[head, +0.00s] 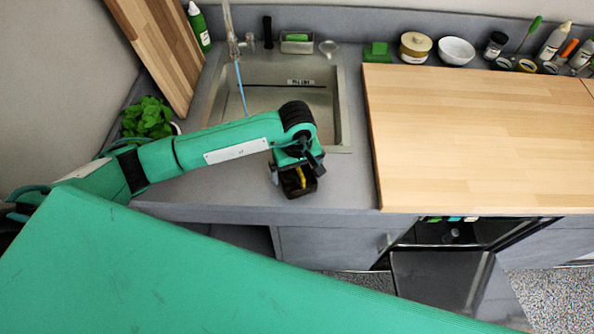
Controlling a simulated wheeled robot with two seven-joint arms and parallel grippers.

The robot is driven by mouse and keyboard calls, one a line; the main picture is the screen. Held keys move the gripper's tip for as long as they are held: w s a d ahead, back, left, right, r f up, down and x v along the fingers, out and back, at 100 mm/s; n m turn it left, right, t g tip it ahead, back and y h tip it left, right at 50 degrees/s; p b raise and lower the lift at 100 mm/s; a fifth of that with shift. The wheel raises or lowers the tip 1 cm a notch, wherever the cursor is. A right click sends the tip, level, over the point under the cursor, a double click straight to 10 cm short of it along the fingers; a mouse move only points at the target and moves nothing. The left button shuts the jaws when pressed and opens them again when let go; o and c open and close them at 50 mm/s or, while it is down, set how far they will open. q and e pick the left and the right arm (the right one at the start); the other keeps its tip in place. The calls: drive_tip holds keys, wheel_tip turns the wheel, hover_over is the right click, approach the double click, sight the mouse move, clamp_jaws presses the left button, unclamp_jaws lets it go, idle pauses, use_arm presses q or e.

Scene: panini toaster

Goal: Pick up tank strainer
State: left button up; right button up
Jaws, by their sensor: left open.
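A small, round, silvery piece (328,47) sits on the rim behind the sink, at its back right. It looks like the tank strainer, but it is too small to be sure. My left arm comes in from the left across the front of the sink (342,100). My left gripper (297,186) points down over the grey counter strip in front of the sink, and it is open. It is well in front of the silvery piece and apart from it. Whether anything lies between the fingers is hard to see. My right gripper is not in view.
A faucet (232,45) and a sponge holder (297,44) stand behind the sink. A wooden board (470,130) covers the right counter. A green plant (147,117) stands left. Below, an open dishwasher or drawer door (440,280) sticks out.

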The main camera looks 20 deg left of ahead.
use_arm(q)
drive_tip(key=shift+s+f+p, duration=0.1)
drive_tip(key=shift+f+p, duration=0.2)
drive_tip(key=shift+f, duration=0.85)
drive_tip(key=c, duration=1.3)
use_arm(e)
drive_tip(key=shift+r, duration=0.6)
use_arm(q)
drive_tip(key=shift+r, duration=0.1)
drive_tip(key=shift+r+b, duration=0.3)
drive_tip(key=shift+r, duration=0.15)
wheel_tip(320, 180, up, 19)
drive_tip(key=b, duration=0.6)
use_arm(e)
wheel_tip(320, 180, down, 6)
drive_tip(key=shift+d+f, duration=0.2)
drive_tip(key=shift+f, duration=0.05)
